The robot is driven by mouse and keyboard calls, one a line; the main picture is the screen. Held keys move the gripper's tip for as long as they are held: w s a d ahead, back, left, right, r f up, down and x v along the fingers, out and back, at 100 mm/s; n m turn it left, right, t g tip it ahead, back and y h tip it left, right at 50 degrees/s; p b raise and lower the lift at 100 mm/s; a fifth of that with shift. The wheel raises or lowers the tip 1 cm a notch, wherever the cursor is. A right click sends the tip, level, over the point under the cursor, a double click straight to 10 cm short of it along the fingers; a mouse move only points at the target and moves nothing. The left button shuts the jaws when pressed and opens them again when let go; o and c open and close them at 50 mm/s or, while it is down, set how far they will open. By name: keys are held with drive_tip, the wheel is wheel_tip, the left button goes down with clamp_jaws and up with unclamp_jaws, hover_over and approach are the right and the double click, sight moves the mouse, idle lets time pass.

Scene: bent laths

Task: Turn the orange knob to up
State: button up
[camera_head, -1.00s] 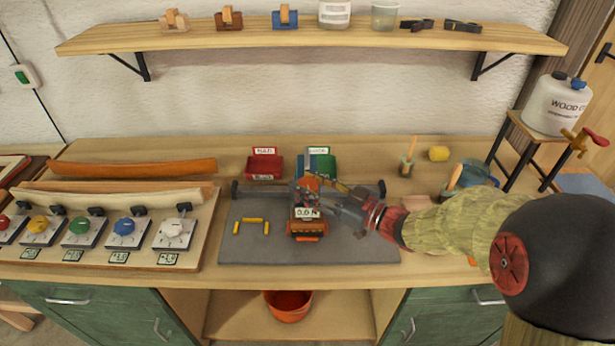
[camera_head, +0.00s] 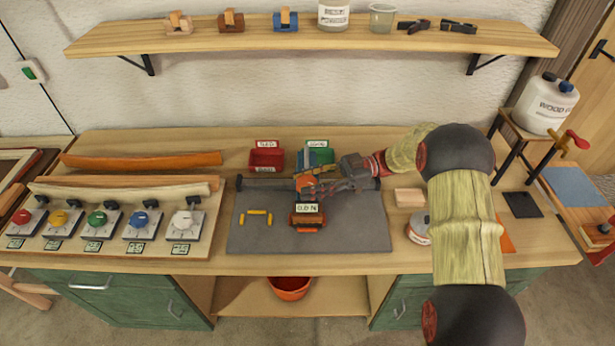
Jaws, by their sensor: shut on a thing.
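The orange knob (camera_head: 305,183) is on the device in the middle of the grey mat, just above the white "0.0 N" display (camera_head: 307,208). My gripper (camera_head: 312,186) reaches in from the right, its fingers shut around the knob. The fingers cover part of the knob, so I cannot tell which way it points. A dark bar runs left and right behind it. An orange-brown block (camera_head: 306,220) sits below the display.
A panel (camera_head: 120,250) with red, yellow, green, blue and white knobs lies at left, bent laths behind it. Red (camera_head: 266,157) and green (camera_head: 318,155) bins stand behind the mat (camera_head: 350,235). A tin (camera_head: 418,228) and wood block (camera_head: 409,197) are at right. A shelf (camera_head: 310,38) hangs above.

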drive_tip(key=shift+w+r+n+g+h+p, duration=0.1)
drive_tip(key=shift+n+g+h+p, duration=0.5)
drive_tip(key=shift+n+g, duration=0.75)
drive_tip(key=shift+g, duration=0.35)
drive_tip(key=o, duration=1.2)
drive_tip(key=shift+m+b, duration=0.3)
drive_tip(key=shift+m, duration=0.05)
